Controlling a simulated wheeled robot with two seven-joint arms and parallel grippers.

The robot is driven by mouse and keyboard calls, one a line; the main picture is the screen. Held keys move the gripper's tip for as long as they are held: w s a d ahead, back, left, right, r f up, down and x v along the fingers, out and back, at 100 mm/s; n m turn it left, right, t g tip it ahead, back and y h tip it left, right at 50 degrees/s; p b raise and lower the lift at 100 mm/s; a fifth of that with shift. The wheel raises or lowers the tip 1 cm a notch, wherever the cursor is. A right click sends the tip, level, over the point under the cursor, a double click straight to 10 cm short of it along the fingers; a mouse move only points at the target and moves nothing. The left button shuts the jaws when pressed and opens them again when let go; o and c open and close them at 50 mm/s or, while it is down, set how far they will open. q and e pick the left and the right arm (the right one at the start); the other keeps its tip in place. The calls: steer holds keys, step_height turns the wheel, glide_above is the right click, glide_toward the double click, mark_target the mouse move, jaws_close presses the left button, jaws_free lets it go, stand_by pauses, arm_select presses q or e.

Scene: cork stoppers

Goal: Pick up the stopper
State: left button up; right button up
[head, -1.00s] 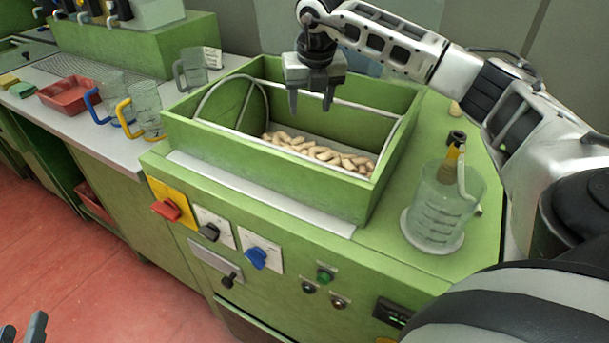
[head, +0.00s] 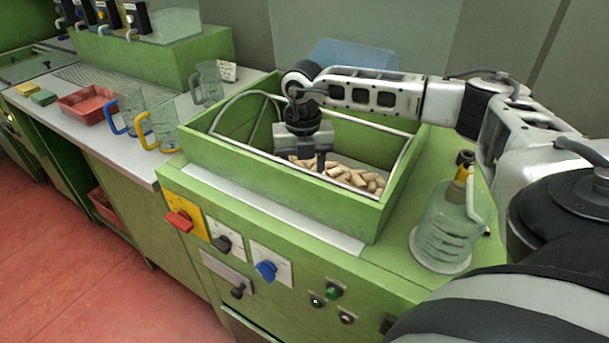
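Several light-brown cork stoppers (head: 358,180) lie in a heap on the floor of an open green box (head: 270,191), mostly toward its right half. My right gripper (head: 318,164) reaches down into the box, its fingertips at the left part of the heap. The fingers are seen nearly edge-on, so I cannot tell how far apart they are or whether a stopper is between them. The gripper hides some of the heap behind it. My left gripper is out of view.
The box's walls surround my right gripper, and a thin metal rail (head: 367,126) runs along its far side. A glass jug (head: 446,232) stands to the right of the box. Mugs with a blue handle (head: 118,117) and a yellow handle (head: 146,129) stand on the left counter.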

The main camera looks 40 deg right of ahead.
step_height(320, 180, down, 3)
steer(key=shift+r, duration=0.15)
steer(key=shift+s+f+p, duration=0.2)
steer(key=shift+f+p, duration=0.05)
steer(key=shift+f, duration=1.05)
steer(key=shift+s+f+p, duration=0.15)
steer(key=shift+f+p, duration=0.1)
steer(key=shift+f, duration=1.05)
steer(key=c, duration=1)
